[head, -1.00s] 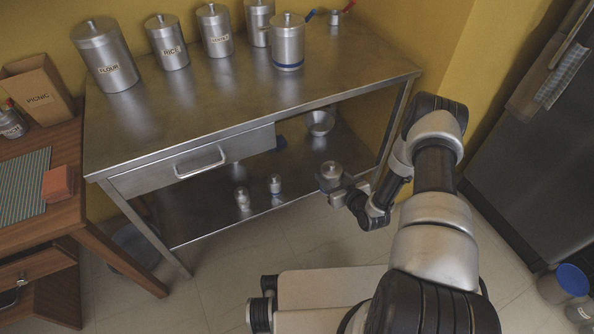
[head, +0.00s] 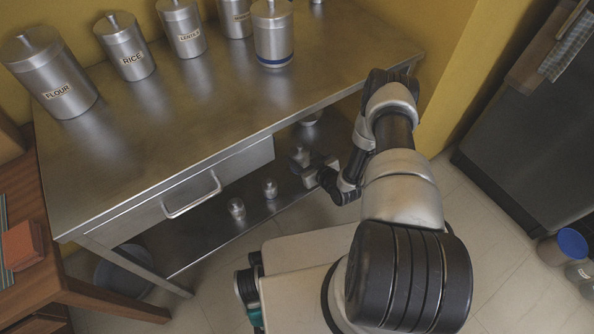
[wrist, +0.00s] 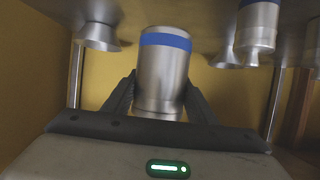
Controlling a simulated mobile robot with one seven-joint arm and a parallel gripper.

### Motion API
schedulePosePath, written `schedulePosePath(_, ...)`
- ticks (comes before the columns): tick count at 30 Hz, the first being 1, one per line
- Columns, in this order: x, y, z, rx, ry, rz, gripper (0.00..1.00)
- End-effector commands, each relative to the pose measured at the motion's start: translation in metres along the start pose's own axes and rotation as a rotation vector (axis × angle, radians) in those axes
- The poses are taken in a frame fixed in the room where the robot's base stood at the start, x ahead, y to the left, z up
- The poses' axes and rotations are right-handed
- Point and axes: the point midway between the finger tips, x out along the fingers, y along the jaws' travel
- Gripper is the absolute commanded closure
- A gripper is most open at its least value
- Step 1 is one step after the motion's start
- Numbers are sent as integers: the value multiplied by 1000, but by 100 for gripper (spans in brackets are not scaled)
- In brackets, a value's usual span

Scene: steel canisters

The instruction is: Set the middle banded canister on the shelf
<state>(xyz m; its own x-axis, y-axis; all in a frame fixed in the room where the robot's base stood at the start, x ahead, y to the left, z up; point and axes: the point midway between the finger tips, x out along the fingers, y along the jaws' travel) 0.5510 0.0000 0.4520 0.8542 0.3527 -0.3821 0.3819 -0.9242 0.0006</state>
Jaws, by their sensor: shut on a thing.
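My gripper (wrist: 158,95) is shut on a steel canister (wrist: 162,75) with a blue band, one finger on each side. The wrist view looks upside down, with the band near the canister's base. In the head view the held canister (head: 300,155) is under the tabletop, over the right part of the steel lower shelf (head: 213,238). I cannot tell whether its base touches the shelf. Another blue-banded canister (wrist: 258,28) stands nearby in the wrist view. A larger banded canister (head: 273,38) stands on the tabletop.
Two small containers (head: 237,207) (head: 270,187) stand on the lower shelf, left of the held canister. A metal bowl (wrist: 97,37) is also there. The tabletop (head: 160,135) overhangs the shelf. Labelled canisters, such as the flour one (head: 50,75), line its back.

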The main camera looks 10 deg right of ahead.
Motion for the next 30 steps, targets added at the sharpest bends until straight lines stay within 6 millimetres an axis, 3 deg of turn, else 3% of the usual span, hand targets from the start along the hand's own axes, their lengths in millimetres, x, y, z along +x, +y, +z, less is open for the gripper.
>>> schedulePosePath(1, 6, -1, 15, 0, -1, -1, 73)
schedulePosePath(3, 10, -1, 26, 0, -1, -1, 73)
schedulePosePath(11, 19, 0, 45, 0, 1, -1, 73)
schedulePosePath(16, 29, 0, 69, 0, 1, -1, 73)
schedulePosePath(29, 31, 0, 74, -1, 1, 0, 73)
schedulePosePath(30, 31, 0, 74, -1, 1, -1, 43)
